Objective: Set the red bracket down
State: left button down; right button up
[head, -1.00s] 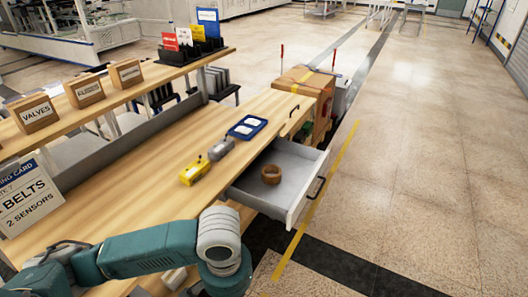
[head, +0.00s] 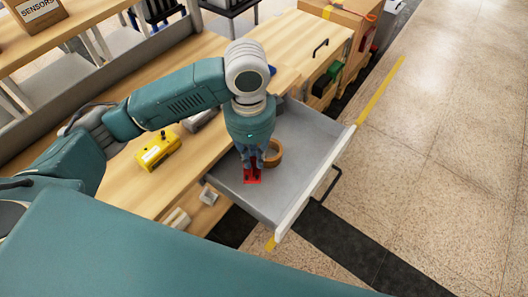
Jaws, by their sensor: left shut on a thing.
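The red bracket (head: 252,176) shows below the fingers of my left gripper (head: 251,160), inside the open drawer (head: 301,157). My left gripper points down and is shut on the bracket. Its upper part is hidden by the fingers. I cannot tell whether the bracket touches the drawer floor. A brown ring-shaped roll (head: 275,153) lies in the drawer just right of the gripper, partly behind it. My right gripper is not in view.
A yellow device (head: 158,150) and a grey one (head: 200,119) stand on the wooden bench (head: 120,185) left of the drawer. The drawer's white front (head: 315,192) has a dark handle. The drawer's right part is free.

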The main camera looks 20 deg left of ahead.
pick_arm(q)
notch_tip(320, 180, up, 3)
jog(key=w+d+m+b, duration=0.2)
jog(key=w+m, duration=0.1)
jog(key=m, duration=0.4)
jog(key=shift+m, duration=0.4)
jog(key=shift+w+d+f+p, duration=0.1)
jog(key=shift+f+p, duration=0.1)
jog(key=shift+f, duration=4.8)
jog(key=shift+w+d+f+p, duration=0.1)
jog(key=shift+f+p, duration=0.1)
jog(key=shift+f, duration=4.8)
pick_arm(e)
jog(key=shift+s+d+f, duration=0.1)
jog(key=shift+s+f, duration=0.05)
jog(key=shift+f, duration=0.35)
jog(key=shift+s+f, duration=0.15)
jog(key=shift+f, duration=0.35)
pick_arm(q)
jog(key=c, duration=1.7)
grip_release()
jog(key=shift+s+f, duration=0.1)
jog(key=shift+a, duration=0.1)
notch_tip(320, 180, up, 12)
jog(key=shift+r+b, duration=0.15)
jog(key=shift+b, duration=0.2)
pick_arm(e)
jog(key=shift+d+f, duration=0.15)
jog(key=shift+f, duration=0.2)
